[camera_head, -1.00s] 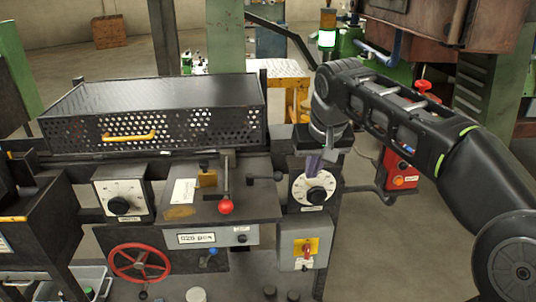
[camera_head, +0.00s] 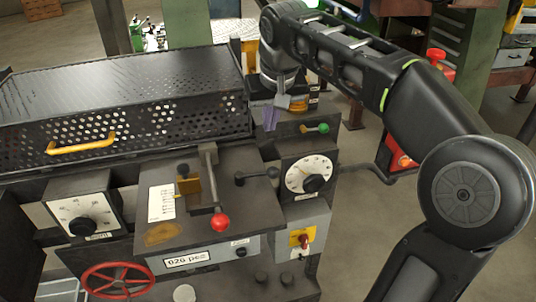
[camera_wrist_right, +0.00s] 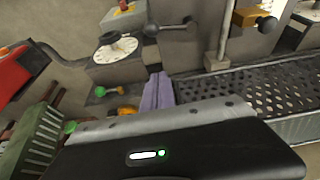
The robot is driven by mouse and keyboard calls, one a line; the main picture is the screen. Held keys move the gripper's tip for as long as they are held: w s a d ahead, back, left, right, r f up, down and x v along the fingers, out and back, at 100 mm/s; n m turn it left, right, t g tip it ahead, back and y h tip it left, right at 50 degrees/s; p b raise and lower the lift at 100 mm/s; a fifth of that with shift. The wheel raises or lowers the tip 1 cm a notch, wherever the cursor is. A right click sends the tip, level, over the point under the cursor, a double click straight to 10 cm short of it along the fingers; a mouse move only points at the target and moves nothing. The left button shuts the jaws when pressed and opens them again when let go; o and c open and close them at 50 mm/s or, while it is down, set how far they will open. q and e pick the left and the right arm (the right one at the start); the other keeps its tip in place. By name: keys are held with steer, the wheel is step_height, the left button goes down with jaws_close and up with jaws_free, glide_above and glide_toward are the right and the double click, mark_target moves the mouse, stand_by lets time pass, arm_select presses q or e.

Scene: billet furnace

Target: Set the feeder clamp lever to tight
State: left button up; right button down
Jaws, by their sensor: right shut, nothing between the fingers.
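My right gripper (camera_head: 271,118) is shut and empty, its purple fingers pointing down behind the dial box at the cage's right end. The fingers also show in the right wrist view (camera_wrist_right: 158,92). A short lever with a green knob (camera_head: 318,128) and orange hub lies just right of the fingers, apart from them; it shows in the wrist view too (camera_wrist_right: 107,91). A red-knobbed lever (camera_head: 219,212) stands on the front panel. A black-knobbed lever (camera_head: 258,175) lies right of it. I cannot read which lever is the feeder clamp. My left gripper is out of view.
A perforated cage (camera_head: 120,105) with a yellow handle fills the left. A white dial (camera_head: 308,174) sits below the green-knobbed lever, above a box with a red-and-yellow switch (camera_head: 300,240). A red handwheel (camera_head: 118,280) is low at left.

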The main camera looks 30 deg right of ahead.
mark_target(258, 173)
steer(key=shift+w+f, duration=0.1)
steer(key=shift+f, duration=0.05)
arm_select(q)
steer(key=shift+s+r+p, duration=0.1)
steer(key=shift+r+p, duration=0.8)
steer(key=shift+p, duration=0.15)
arm_select(e)
step_height(258, 173, down, 10)
steer(key=shift+s, duration=0.25)
steer(key=shift+a, duration=0.15)
